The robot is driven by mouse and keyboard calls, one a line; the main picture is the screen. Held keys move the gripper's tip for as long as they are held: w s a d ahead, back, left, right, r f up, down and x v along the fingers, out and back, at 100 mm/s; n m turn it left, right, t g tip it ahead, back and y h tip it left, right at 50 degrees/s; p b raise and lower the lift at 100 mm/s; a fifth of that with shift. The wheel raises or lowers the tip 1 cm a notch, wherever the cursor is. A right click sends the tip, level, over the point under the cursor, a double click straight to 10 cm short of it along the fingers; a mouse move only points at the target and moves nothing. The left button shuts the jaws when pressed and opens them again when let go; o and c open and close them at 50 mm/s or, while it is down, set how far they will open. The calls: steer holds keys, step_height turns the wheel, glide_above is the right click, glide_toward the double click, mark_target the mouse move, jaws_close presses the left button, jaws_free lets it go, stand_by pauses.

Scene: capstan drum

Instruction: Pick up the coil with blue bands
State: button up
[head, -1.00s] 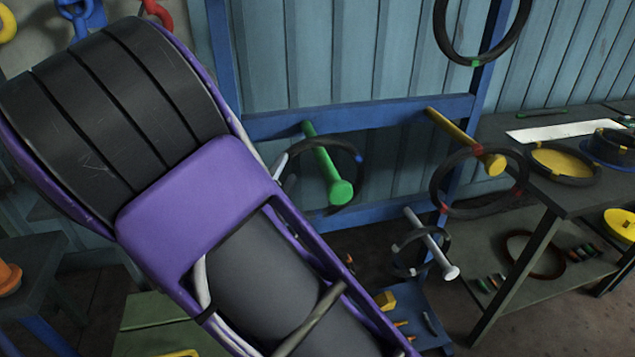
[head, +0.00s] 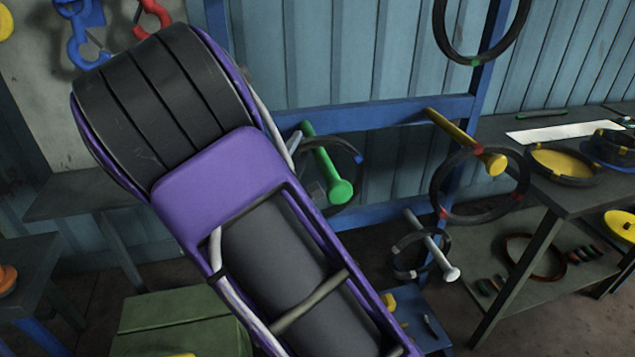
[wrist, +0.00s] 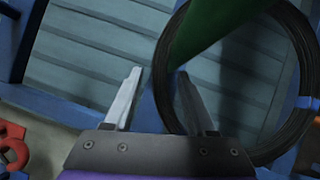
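The coil with blue bands is a thin dark ring (head: 361,178) hanging on the green peg (head: 322,168), with a blue band at its upper right. My purple arm covers part of its left side. In the wrist view the coil (wrist: 297,62) fills the right half, with a blue band at its right and some blue at its left rim. My gripper (wrist: 153,85) is open. The coil's left rim shows between the two fingers in the picture, the right finger overlapping the ring's inside. Contact cannot be told. The green peg (wrist: 215,28) passes above the right finger.
A red-banded coil (head: 436,187) hangs on the yellow peg (head: 465,140), and a smaller grey-banded coil (head: 397,262) on the white peg (head: 432,246). A green-banded coil (head: 440,40) hangs above. A blue frame (head: 400,112) carries the pegs. A workbench (head: 560,200) stands at right.

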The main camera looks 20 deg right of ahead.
jaws_close()
stand_by(1.1)
steer(key=shift+r, duration=0.1)
